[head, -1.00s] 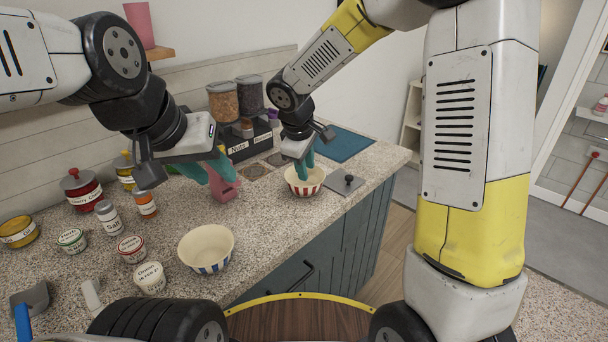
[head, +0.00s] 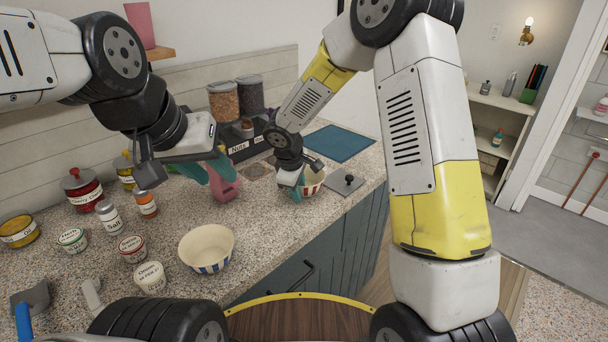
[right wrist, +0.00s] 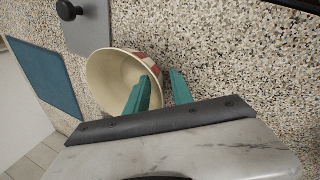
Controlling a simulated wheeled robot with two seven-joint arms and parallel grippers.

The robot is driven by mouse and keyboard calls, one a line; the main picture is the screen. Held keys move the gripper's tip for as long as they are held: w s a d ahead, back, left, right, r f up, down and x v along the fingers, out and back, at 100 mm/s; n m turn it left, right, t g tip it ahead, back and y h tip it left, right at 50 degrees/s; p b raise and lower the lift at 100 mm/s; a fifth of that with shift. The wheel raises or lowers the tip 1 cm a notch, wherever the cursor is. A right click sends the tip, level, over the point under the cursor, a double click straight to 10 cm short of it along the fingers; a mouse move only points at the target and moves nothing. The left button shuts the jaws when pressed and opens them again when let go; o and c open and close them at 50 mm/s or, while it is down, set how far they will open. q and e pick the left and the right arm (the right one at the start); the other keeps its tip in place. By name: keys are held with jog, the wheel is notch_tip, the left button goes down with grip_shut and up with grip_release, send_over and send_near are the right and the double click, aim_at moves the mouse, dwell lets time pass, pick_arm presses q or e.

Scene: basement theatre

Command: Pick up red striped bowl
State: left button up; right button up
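The red striped bowl (head: 313,180) is cream with red stripes and stands on the counter, partly hidden by my right gripper (head: 291,190). In the right wrist view the bowl (right wrist: 108,78) shows its hollow inside. My right gripper (right wrist: 160,88) is open there, one teal finger over the inside of the bowl and the other outside its striped wall. A gap shows between the fingers; I cannot tell whether either touches. My left gripper (head: 208,178) appears open, close to a pink object (head: 225,186) at the middle of the counter.
A blue striped bowl (head: 207,247) stands nearer on the counter. Several jars and cans, including a salt shaker (head: 108,215), stand at left. A grey plate with a black knob (head: 348,184) lies right of the red striped bowl. A blue mat (head: 340,143) lies behind.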

grip_shut()
dwell(1.4)
